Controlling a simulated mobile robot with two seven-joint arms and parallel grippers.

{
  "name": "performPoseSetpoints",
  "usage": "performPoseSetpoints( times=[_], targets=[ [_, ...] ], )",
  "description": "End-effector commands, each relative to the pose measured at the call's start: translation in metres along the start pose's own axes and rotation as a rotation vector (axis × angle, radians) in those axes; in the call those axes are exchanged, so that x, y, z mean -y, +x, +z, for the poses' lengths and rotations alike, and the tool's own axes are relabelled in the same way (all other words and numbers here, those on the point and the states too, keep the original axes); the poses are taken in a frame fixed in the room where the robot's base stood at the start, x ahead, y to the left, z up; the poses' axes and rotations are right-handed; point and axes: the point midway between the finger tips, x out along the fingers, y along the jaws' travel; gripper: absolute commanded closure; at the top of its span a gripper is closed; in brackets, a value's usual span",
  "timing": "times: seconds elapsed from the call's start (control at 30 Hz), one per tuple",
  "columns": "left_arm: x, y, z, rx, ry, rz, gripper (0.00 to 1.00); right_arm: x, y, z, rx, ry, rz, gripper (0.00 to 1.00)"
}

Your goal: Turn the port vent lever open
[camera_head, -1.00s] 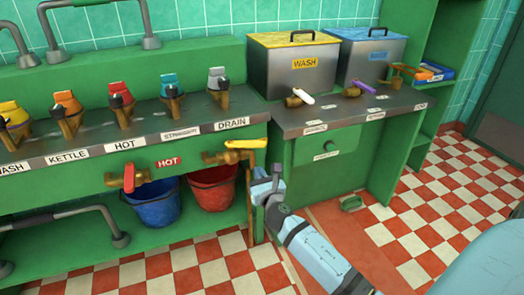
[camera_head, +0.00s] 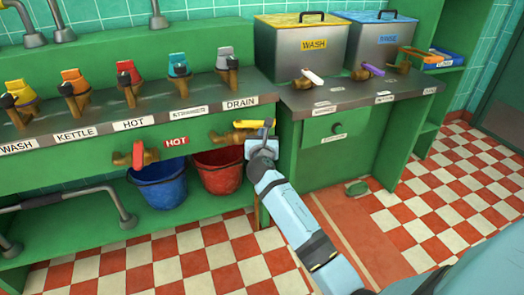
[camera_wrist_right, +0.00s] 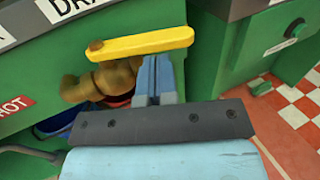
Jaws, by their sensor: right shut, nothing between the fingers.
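A yellow lever (camera_head: 247,124) sits on a brass valve (camera_head: 226,136) on the green panel below the DRAIN label. In the right wrist view the lever (camera_wrist_right: 140,43) lies nearly level across the top of the brass valve (camera_wrist_right: 100,83). I cannot read a label naming it the port vent. My right gripper (camera_head: 266,136) is shut and empty at the lever's right end. In the right wrist view its closed blue fingertips (camera_wrist_right: 156,66) are just below the lever's right half; I cannot tell whether they touch. My left gripper is not in view.
A red-handled valve (camera_head: 137,155) labelled HOT is to the left. Blue (camera_head: 160,184) and red (camera_head: 220,170) buckets stand below. Several colored taps line the counter (camera_head: 100,128) above. A green cabinet (camera_head: 335,155) stands close on the right.

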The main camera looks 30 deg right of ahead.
Motion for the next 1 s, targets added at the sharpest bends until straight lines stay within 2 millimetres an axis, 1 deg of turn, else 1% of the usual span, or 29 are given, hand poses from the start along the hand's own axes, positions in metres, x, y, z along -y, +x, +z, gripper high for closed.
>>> performPoseSetpoints(
  times=[0.03, 0.2, 0.33, 0.63, 0.67, 0.77, 0.9, 1.0],
  targets=[
    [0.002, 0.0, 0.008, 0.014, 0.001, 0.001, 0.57, 0.0, 0.008, -0.003, 0.001, 0.001, 0.0, 1.0],
    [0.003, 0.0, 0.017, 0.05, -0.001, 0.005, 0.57, 0.0, 0.022, -0.001, 0.0, 0.001, -0.001, 1.0],
    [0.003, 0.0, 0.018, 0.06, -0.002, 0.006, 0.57, 0.0, 0.025, -0.001, -0.001, 0.0, 0.0, 1.0],
    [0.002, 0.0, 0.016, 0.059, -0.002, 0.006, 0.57, 0.0, 0.025, 0.0, 0.0, -0.001, 0.002, 1.0],
    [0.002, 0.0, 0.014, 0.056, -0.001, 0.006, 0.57, 0.001, 0.026, 0.001, 0.0, -0.001, 0.005, 1.0],
    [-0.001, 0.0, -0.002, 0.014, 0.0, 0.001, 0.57, 0.002, 0.029, 0.006, 0.003, -0.005, 0.032, 1.0],
    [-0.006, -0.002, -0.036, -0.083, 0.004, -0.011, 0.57, 0.005, 0.036, 0.01, 0.003, -0.009, 0.113, 1.0],
    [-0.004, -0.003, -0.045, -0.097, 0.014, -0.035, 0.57, 0.007, 0.043, 0.011, 0.004, -0.011, 0.191, 1.0]
  ],
)
